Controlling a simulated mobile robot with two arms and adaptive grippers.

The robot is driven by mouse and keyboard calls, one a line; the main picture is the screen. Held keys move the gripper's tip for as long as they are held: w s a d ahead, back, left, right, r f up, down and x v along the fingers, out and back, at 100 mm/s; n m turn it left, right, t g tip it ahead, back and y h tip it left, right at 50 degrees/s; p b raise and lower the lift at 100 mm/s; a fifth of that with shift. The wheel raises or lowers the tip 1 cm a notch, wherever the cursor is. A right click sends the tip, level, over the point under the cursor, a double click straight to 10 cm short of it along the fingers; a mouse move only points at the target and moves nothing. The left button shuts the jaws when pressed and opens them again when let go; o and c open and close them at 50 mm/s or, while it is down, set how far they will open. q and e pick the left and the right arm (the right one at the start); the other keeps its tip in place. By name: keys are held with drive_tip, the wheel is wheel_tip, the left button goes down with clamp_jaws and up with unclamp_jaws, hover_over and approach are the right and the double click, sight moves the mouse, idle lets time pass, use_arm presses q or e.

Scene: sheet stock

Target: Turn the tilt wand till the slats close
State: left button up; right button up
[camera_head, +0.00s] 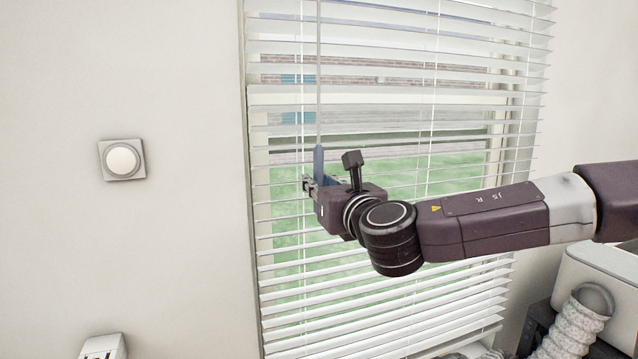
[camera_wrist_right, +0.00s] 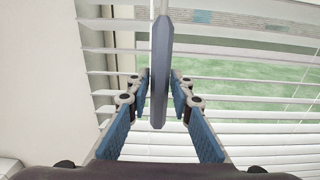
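The tilt wand hangs upright in front of the blind, with a thin pale rod (camera_head: 319,70) and a thicker blue-grey handle (camera_head: 318,165) at its lower end. In the right wrist view, the handle (camera_wrist_right: 160,60) stands centred between the blue finger pads of my right gripper (camera_wrist_right: 161,92). The pads are close in on both sides of it, and it looks pinched near the fingertips. In the head view, my right gripper (camera_head: 318,184) is at the handle's lower part. The white slats (camera_head: 400,130) are open, with grass and brick showing between them. My left gripper is out of view.
A round white wall switch (camera_head: 122,159) is on the bare wall to the left. A white object (camera_head: 103,347) shows at the bottom left. A pale ribbed hose (camera_head: 573,325) and a white appliance (camera_head: 605,262) are at the lower right. Slats lie close behind the fingers.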

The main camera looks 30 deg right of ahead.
clamp_jaws()
